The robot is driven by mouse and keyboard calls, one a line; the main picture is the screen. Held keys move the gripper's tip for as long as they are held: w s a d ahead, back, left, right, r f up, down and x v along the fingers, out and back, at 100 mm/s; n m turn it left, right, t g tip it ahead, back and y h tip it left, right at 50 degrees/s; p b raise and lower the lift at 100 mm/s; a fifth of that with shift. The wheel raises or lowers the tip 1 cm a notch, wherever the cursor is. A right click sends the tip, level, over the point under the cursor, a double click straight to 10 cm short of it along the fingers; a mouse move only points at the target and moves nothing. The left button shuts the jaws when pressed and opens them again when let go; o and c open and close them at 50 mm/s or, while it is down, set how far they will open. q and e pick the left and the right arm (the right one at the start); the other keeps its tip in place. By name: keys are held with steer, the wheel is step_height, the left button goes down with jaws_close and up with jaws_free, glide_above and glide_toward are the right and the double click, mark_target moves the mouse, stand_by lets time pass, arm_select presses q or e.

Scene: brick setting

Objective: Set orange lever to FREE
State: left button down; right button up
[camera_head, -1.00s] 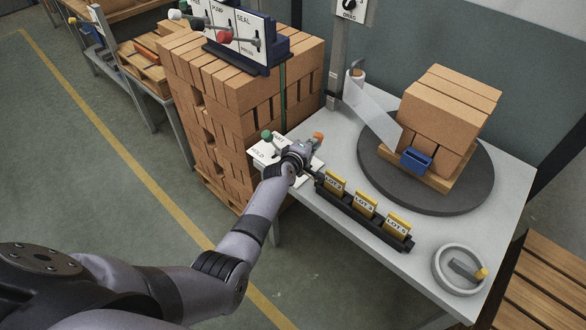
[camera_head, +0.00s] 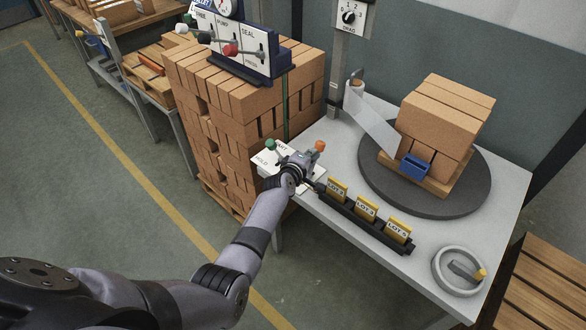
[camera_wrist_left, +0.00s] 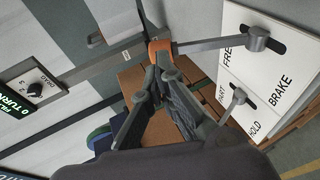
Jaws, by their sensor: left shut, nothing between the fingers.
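The orange lever's knob (camera_head: 320,146) stands above a white lever plate (camera_head: 266,162) at the table's left corner. In the left wrist view, the orange knob (camera_wrist_left: 160,47) ends a grey rod reaching right to its hub (camera_wrist_left: 257,39). The hub covers the upper-left part of a dark slot, on the side of the partly hidden FREE label; BRAKE is at lower right. A green-knobbed lever (camera_head: 270,144) stands left on the plate. My left gripper (camera_head: 304,158) is shut and empty, its fingertips (camera_wrist_left: 164,75) close to the orange knob; contact is unclear. My right gripper is not visible.
A black rack of yellow lot cards (camera_head: 366,211) lies just right of my left gripper. A brick stack (camera_head: 235,119) with a lever panel (camera_head: 238,45) stands behind the plate.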

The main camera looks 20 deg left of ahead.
arm_select(q)
steer(key=p+v, duration=0.1)
steer(key=v, duration=0.9)
steer(key=shift+r, duration=0.35)
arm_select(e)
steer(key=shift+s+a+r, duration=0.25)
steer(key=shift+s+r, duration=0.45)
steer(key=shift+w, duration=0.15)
